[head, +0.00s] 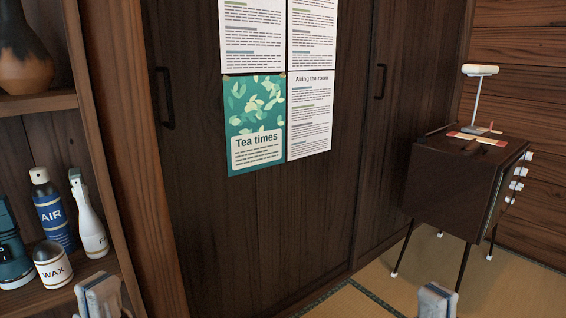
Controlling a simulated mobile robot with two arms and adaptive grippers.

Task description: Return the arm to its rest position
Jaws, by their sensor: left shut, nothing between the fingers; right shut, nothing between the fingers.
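My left gripper (101,297) shows at the bottom left edge of the head view, in front of the lower part of the wooden shelf. It is shut and empty. My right gripper (436,300) shows at the bottom edge, right of the middle, in front of the tatami floor. It is shut and empty. Only the upper ends of both grippers are in view, and the arms behind them are cut off by the frame. Neither gripper appears to hold or touch anything.
A shelf (92,101) at left holds a WAX tin (53,265), an AIR spray can (52,210) and a white spray bottle (88,218). Dark sliding doors (215,235) carry posters (255,125). A dark cabinet (450,195) with a lamp (476,95) stands right on tatami (500,285).

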